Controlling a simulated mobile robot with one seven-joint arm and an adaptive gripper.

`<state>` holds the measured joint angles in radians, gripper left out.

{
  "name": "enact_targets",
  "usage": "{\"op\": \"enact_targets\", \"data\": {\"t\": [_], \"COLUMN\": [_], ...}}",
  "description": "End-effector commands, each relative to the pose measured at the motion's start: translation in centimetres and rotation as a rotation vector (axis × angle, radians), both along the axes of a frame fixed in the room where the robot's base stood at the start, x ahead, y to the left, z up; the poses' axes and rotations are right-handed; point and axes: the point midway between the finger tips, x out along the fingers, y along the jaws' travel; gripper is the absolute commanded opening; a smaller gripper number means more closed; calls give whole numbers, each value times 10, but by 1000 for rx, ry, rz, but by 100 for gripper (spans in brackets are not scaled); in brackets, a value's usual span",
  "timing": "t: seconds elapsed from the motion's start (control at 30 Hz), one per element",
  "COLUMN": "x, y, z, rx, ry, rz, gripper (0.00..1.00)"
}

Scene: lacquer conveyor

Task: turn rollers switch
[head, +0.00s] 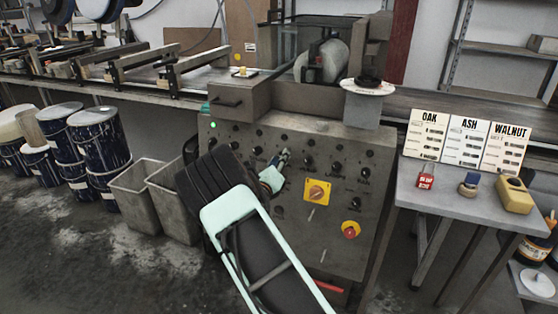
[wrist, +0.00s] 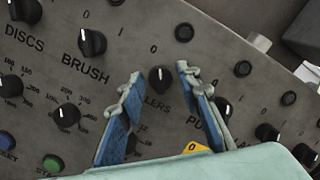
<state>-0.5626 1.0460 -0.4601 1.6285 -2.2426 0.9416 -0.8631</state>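The rollers switch (wrist: 161,79) is a small black knob with a white pointer line on the grey control panel (wrist: 215,45). Its label is partly covered; only "LERS" shows, and a 0 is printed above it. My gripper (wrist: 158,76) is open in the wrist view, with one blue-padded finger on each side of the knob. I cannot tell whether the fingers touch it. In the head view my gripper (head: 283,157) is at the panel's upper middle and hides the switch.
The brush knob (wrist: 92,42) and discs knob (wrist: 24,10) are to the left. A yellow rotary switch (head: 316,192) and a red button (head: 350,230) are lower on the panel. A table (head: 437,200) with wood sample cards stands right; grey bins (head: 137,195) stand left.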

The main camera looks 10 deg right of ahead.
Motion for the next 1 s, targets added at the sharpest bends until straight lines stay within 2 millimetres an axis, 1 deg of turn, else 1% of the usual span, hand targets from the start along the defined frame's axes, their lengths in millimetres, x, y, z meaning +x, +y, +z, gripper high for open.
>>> {"op": "enact_targets", "data": {"t": [0.03,0.2,0.23,0.27,0.47,0.63,0.77,1.0], "x": [0,0,0,0,0,0,0,0], "y": [0,0,0,0,0,1,1,1], "z": [0,0,0,0,0,-1,-1,-2], "rx": [0,0,0,0,9,54,120,296], "ry": [0,0,0,0,-6,-32,-71,-172], "rz": [0,0,0,0,-1,-11,-25,-61], "gripper": [23,5,1,0,0,0,0,0]}}
